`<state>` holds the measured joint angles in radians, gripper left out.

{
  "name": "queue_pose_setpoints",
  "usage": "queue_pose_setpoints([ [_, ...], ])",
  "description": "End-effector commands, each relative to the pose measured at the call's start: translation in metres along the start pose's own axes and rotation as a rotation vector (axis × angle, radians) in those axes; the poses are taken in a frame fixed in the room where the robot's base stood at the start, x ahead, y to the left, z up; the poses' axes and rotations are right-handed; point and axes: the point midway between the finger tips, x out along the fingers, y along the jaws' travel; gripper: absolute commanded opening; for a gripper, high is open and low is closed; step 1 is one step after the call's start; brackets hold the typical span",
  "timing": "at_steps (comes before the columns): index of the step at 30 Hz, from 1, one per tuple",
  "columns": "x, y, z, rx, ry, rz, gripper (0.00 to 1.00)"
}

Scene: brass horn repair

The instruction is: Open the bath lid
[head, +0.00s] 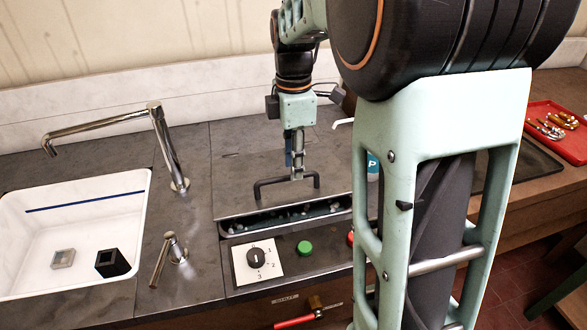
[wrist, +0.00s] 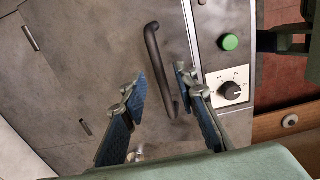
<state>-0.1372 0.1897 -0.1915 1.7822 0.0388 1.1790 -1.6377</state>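The bath lid (head: 240,185) is a flat dark grey panel in the worktop, and it also shows in the wrist view (wrist: 95,60). Its black bar handle (head: 272,183) stands near the front edge. A narrow strip of the bath (head: 290,216), dark with pale specks, shows along that edge in the head view. My gripper (head: 298,172) points down at the handle. In the wrist view my gripper (wrist: 162,82) is open, with one finger on each side of the handle (wrist: 158,60). Gaps show beside the bar; I cannot tell if either finger touches it.
A dial (head: 257,258), a green button (head: 305,248) and a partly hidden red button (head: 350,238) sit in front of the bath. A tall tap (head: 165,145) and white sink (head: 80,235) are left. A red tray (head: 545,120) of metal parts is far right.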

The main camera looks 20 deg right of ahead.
Motion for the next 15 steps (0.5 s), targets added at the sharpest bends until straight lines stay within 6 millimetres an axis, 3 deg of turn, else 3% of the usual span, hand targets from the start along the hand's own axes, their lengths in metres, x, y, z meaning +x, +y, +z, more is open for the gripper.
queue_pose_setpoints([
  [6, 0.017, 0.0, 0.0, 0.001, 0.0, 0.0, 0.27],
  [15, 0.018, 0.0, 0.0, 0.001, 0.0, 0.001, 0.25],
])
